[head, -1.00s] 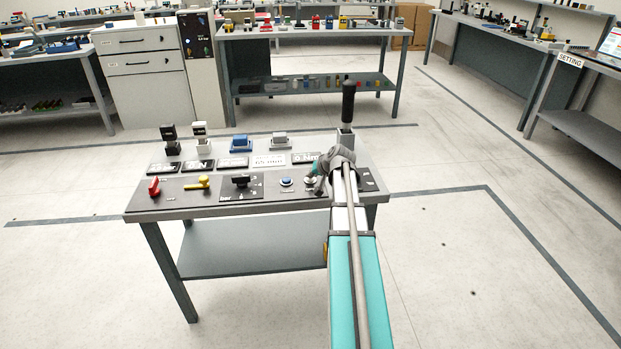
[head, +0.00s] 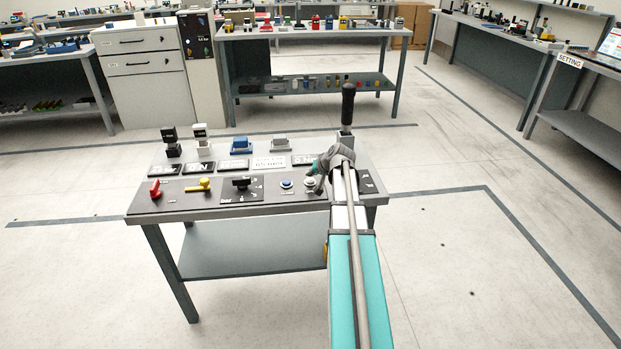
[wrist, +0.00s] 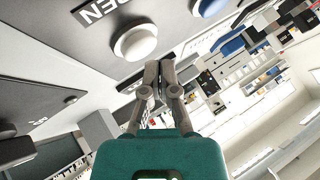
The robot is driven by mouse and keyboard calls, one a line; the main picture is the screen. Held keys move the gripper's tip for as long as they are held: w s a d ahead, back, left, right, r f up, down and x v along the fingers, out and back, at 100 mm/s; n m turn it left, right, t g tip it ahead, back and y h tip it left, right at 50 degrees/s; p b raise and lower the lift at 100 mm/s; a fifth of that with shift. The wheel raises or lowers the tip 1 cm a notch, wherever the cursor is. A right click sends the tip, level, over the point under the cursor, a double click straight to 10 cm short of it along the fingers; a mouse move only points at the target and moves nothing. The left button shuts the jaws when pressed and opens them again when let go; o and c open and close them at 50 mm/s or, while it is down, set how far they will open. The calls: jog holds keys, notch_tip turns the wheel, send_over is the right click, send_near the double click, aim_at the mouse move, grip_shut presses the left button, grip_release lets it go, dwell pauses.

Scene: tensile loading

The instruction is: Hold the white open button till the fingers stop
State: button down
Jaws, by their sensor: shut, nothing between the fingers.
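The white open button (head: 309,181) sits on the dark front panel of the near bench, at the right end of the row of controls. In the wrist view the round white button (wrist: 135,42) shows whole beside an "OPEN" label (wrist: 103,11). My gripper (wrist: 158,70) is shut and empty, its fingertips together just beside the button in the picture. In the head view my gripper (head: 318,187) is at the button's right side. A gap shows between fingertips and button in the wrist view; the button does not look covered.
A blue button (head: 287,184) sits left of the white one. A tall black-handled lever (head: 347,106) rises behind my arm. Small displays (head: 233,165) line the panel's back.

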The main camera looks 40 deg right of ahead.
aim_at(310, 181)
jog(key=shift+r, duration=0.25)
jog(key=shift+r+p, duration=2.45)
jog(key=shift+p, duration=0.1)
jog(key=shift+a, duration=0.1)
jog(key=s+a+r+n+g+y+p, duration=0.1)
jog(key=s+a+r+n+g+p, duration=0.2)
jog(key=a, duration=1.4)
jog(key=s+a+n+g+p, duration=0.3)
jog(key=s+a+g+p, duration=0.15)
jog(key=a, duration=1.25)
jog(key=s+a+r+n+g+h+p, duration=0.1)
jog(key=s+a+r+n+p, duration=0.1)
jog(key=s+a, duration=0.7)
jog(key=shift+r+g+h+p, duration=0.3)
jog(key=shift+r+g+p, duration=0.05)
jog(key=shift+p, duration=0.55)
